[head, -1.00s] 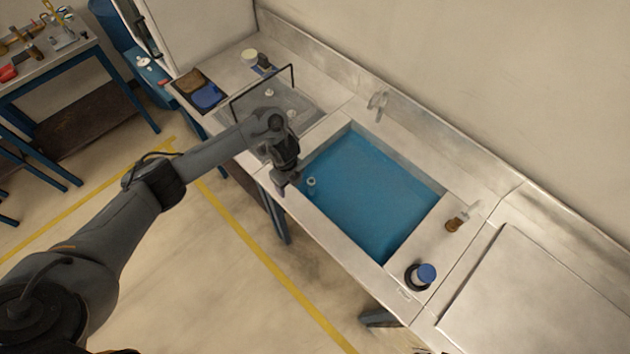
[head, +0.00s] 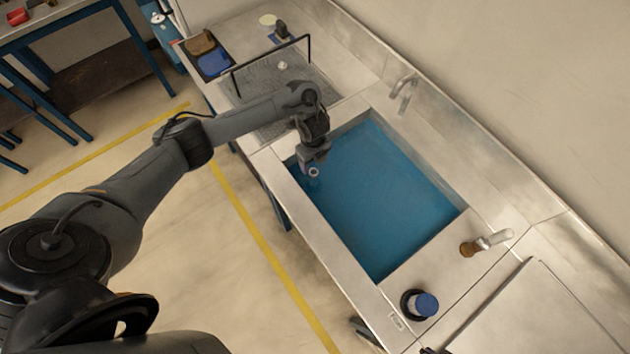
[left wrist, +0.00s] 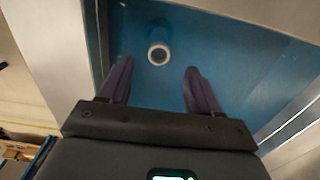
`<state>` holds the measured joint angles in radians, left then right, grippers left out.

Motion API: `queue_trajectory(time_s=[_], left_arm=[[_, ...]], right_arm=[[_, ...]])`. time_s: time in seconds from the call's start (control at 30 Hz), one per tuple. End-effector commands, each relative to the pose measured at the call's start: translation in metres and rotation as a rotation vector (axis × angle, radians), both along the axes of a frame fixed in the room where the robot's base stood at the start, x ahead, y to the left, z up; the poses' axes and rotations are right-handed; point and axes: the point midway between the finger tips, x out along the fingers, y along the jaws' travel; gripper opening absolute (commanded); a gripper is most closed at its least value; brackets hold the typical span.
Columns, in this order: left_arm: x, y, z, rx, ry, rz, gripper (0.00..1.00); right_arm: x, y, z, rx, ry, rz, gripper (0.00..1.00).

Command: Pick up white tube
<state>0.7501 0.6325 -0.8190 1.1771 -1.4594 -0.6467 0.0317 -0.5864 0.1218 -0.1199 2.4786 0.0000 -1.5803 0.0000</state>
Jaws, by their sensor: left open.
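The white tube (head: 314,172) shows as a small white ring in the blue basin, near its left corner. In the left wrist view the tube (left wrist: 158,54) is a round white rim with a dark centre, seen end-on, so it looks upright. My left gripper (head: 311,163) points down over that corner of the basin, right by the tube. In the left wrist view its two purple-grey fingers (left wrist: 158,67) are apart, with nothing held. The tube lies in line with the gap, slightly beyond the fingertips. The height between them is hard to tell. My right gripper is not in view.
The basin (head: 385,205) is sunk in a steel counter with raised rims. A faucet (head: 404,92) stands behind it. A wire-framed drain area (head: 262,105) lies to the left.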

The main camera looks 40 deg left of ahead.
Motion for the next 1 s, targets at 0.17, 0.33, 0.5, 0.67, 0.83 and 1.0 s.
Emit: queue_trajectory(time_s=[0.17,0.33,0.5,0.67,0.83,1.0], left_arm=[[-0.001,-0.001,-0.028,-0.002,0.001,0.001,0.63],[-0.001,0.0,-0.047,0.0,0.003,0.001,0.63],[0.0,-0.001,-0.059,0.0,0.001,0.0,0.63],[-0.001,-0.001,-0.068,-0.001,0.002,0.0,0.63],[-0.002,-0.002,-0.09,0.0,0.004,0.002,0.63],[-0.002,-0.002,-0.108,-0.001,0.002,0.0,0.63]], right_arm=[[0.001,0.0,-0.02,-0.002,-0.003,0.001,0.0],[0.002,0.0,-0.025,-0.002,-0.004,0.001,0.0],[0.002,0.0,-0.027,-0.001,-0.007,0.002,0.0],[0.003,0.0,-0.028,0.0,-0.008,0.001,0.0],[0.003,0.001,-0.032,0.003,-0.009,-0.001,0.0],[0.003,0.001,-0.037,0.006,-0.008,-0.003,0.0]])
